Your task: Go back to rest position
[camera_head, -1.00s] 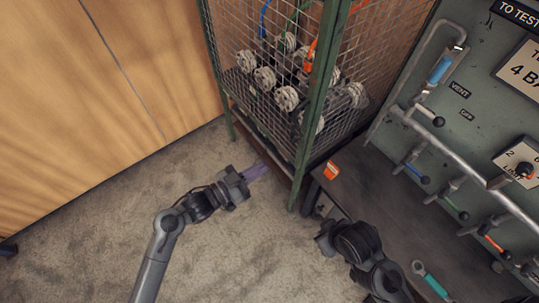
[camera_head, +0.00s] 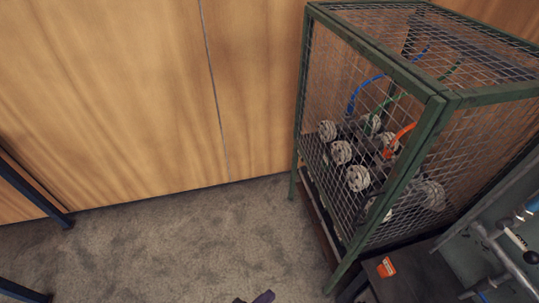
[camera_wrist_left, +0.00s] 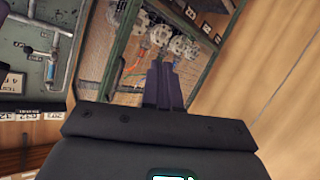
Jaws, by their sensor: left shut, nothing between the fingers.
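My left gripper (camera_head: 264,297) shows only as a dark purple fingertip at the bottom edge of the head view, over the carpet. In the left wrist view the left gripper (camera_wrist_left: 164,84) has its two purple fingers together, with nothing between them. It points towards the mesh cage (camera_wrist_left: 118,48), and the fingers look apart from it. My right gripper is in neither view now.
The green-framed mesh cage (camera_head: 436,112) stands at the right, holding several flanged pipe ends (camera_head: 357,178) and blue, green and orange hoses. A dark bench with an orange box (camera_head: 386,267) is at the lower right. Carpet (camera_head: 190,240) is clear in front of the wooden wall (camera_head: 110,100).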

